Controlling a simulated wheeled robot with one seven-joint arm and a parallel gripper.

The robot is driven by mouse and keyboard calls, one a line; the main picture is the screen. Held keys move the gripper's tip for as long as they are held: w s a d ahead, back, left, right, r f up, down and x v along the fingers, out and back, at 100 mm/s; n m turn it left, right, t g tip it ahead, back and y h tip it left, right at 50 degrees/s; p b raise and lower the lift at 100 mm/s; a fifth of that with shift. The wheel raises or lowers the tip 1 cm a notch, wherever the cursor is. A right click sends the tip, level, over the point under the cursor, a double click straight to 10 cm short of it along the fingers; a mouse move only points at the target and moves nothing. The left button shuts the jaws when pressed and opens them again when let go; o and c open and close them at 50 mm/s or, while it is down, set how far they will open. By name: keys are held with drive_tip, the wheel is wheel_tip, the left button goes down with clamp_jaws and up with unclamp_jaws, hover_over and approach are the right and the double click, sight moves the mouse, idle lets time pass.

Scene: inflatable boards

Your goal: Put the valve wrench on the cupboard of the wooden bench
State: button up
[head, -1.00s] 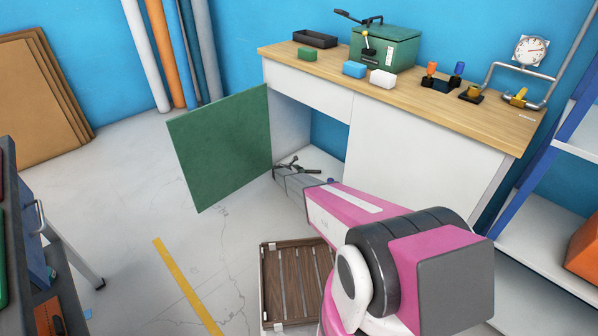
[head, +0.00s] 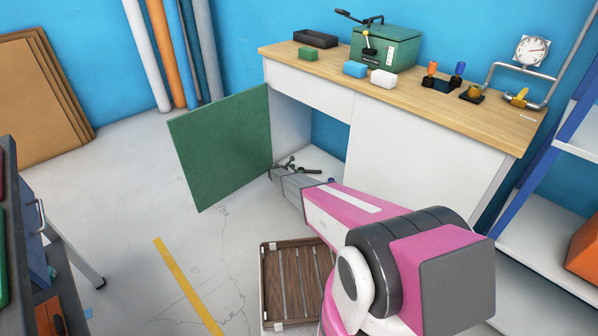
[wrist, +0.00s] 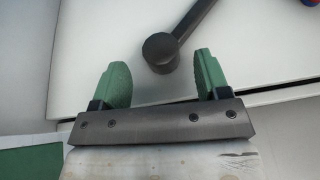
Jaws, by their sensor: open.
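The valve wrench (wrist: 185,32), a dark grey bar with a rounded head, lies on the white floor of the bench's cupboard. Its head (wrist: 160,52) is just beyond and between my fingertips, apart from both. In the head view the wrench (head: 307,168) is a small dark shape at the cupboard's mouth. My gripper (wrist: 160,80) has green finger pads spread wide, with nothing held. In the head view my gripper (head: 279,170) is low at the cupboard opening, partly hidden by my arm. The cupboard's green door (head: 220,150) stands open to the left of the wooden bench (head: 440,95).
A red and blue object (wrist: 310,3) lies at the wrist view's upper right corner. A slatted wooden crate (head: 290,285) stands on the floor below my arm. The bench top holds a green machine (head: 385,48) and blocks. Floor left of the door is mostly clear.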

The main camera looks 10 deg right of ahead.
drive_tip(key=v, duration=0.8)
drive_tip(key=s+d+r+m+g+y, duration=0.25)
drive_tip(key=s+d+r+m, duration=0.3)
drive_tip(key=s+r, duration=0.55)
drive_tip(key=s+d+r+m+g+y, duration=0.1)
drive_tip(key=s+d+r+m+g, duration=0.2)
drive_tip(key=s+d+r+m, duration=0.7)
drive_tip(key=s+a+r+m+y, duration=0.2)
drive_tip(key=s+r, duration=0.3)
drive_tip(key=s, duration=0.5)
drive_tip(key=s+a+r+m+g+y, duration=0.1)
drive_tip(key=s+r+m+y, duration=0.2)
drive_tip(key=s+r, duration=0.3)
drive_tip(key=s+a+r+m+g+y, duration=0.1)
drive_tip(key=s+r, duration=0.5)
drive_tip(key=s, duration=0.9)
drive_tip(key=a+m+y, duration=0.1)
drive_tip(key=m+y, duration=0.1)
drive_tip(key=m, duration=0.1)
drive_tip(key=shift+a, duration=0.3)
